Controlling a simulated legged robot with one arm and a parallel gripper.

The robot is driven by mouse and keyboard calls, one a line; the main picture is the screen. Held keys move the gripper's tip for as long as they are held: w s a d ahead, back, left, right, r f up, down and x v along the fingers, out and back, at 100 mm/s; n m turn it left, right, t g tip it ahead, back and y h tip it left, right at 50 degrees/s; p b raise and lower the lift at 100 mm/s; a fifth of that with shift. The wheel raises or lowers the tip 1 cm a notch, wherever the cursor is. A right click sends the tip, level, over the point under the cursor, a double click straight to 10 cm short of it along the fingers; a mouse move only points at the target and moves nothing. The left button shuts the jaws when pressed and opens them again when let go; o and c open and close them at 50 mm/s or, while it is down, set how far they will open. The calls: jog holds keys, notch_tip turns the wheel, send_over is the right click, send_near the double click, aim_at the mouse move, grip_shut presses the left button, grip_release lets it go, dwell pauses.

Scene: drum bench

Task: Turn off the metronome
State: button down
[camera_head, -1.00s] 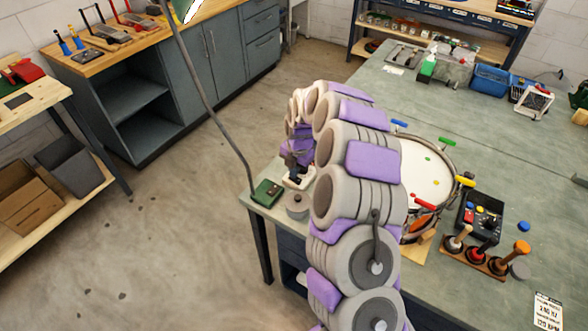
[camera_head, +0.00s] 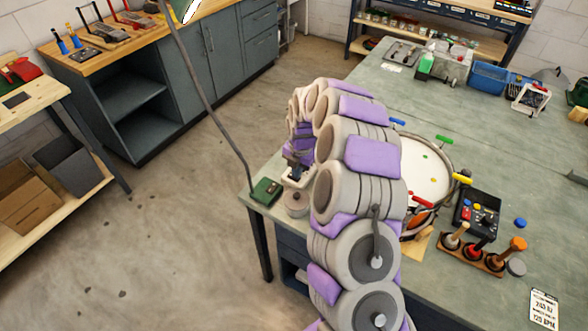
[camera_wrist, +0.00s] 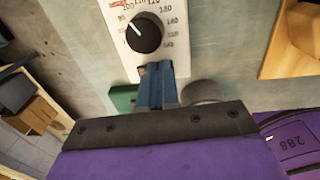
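The metronome (camera_wrist: 111,28) shows in the wrist view as a white panel with a printed number scale and a round black knob (camera_wrist: 136,33) with a white pointer line. The pointer points to the upper left. In the head view the small white metronome (camera_head: 299,179) stands near the table's left corner, partly hidden by my gripper. My gripper (camera_wrist: 157,72) has its two blue fingers side by side with no visible gap, so it looks shut and empty. Its tips are just below the knob at the panel's lower edge; contact is unclear. No separate switch is distinguishable.
A green lamp base (camera_head: 266,191) and a grey round object (camera_head: 297,203) stand close beside the metronome. The bench's far middle is clear.

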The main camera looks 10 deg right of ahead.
jog(key=shift+w+r, duration=0.1)
jog(key=shift+r, duration=0.5)
notch_tip(320, 180, up, 16)
jog(key=d+p, duration=0.1)
jog(key=p, duration=0.2)
jog(key=shift+s, duration=0.45)
jog(key=f, duration=0.1)
jog(key=a+f, duration=0.1)
jog(key=f, duration=0.1)
jog(key=shift+w+a, duration=0.1)
jog(key=shift+a, duration=0.2)
jog(key=shift+f, duration=0.1)
jog(key=b, duration=0.3)
send_near(301, 178)
jog(key=a+f, duration=0.1)
jog(key=f, duration=0.1)
jog(key=w+a+f, duration=0.1)
jog(key=f, duration=0.1)
jog(key=w+a+f, duration=0.1)
jog(key=f, duration=0.1)
jog(key=shift+w+a+f, duration=0.1)
jog(key=shift+a+f, duration=0.2)
